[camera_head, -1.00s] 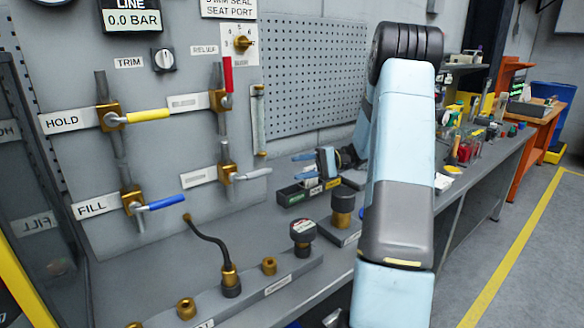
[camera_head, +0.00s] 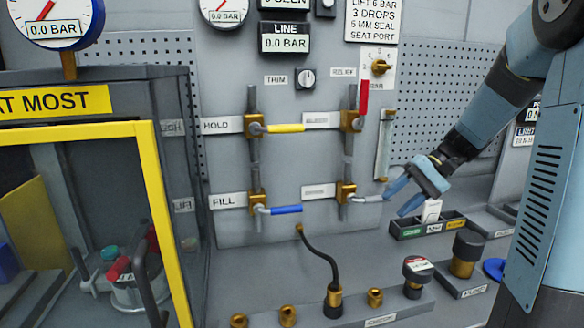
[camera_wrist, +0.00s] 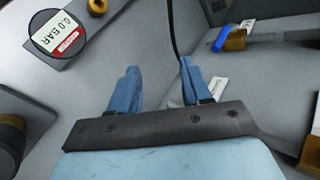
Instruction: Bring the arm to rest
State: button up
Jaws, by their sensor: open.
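My arm reaches in from the right side of the head view, bent downward toward the bench. My gripper (camera_head: 402,198) hangs in front of the panel, right of the lower right valve's grey lever (camera_head: 367,199). Its two blue fingers are spread and hold nothing. In the wrist view the fingers (camera_wrist: 159,68) stand apart with grey surface between and beyond them. Whether the gripper touches anything is not clear in the head view.
A labelled tray (camera_head: 408,233) with a white piece (camera_head: 431,210) sits below my gripper. A brass-and-black fitting (camera_head: 466,252) and a capped gauge (camera_head: 417,276) stand nearby. A black hose (camera_head: 320,254) rises from the bench. A yellow-framed cabinet (camera_head: 150,190) stands left.

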jog(key=s+a+r+n+t+h, duration=0.1)
jog(key=s+r+t+h, duration=0.1)
jog(key=s, duration=0.7)
jog(key=s+r+n+t+h, duration=0.1)
jog(key=s+r+t+h, duration=0.2)
jog(key=s+h, duration=0.4)
jog(key=shift+s+a+r+n+t, duration=0.15)
jog(key=shift+s+a+n+t, duration=0.4)
jog(key=shift+s, duration=1.15)
jog(key=shift+d+m, duration=0.15)
jog(key=shift+m, duration=0.1)
